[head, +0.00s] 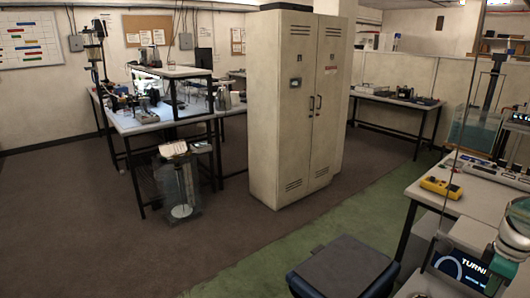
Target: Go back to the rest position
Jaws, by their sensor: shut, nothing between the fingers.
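My gripper does not show in the head view, and neither does any part I can be sure is my arm. A clear upright cylinder-like vessel (178,186) with a pale rod or tube inside stands on the floor by the front end of the left workbench (150,124). Its details are too small to make out.
A tall beige two-door cabinet (296,110) stands in the middle, doors shut. A dark-seated stool (343,266) is at the bottom. A right workbench (465,196) carries a yellow meter (441,187) and instruments. Brown floor (80,220) at left and a green strip (270,255) are clear.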

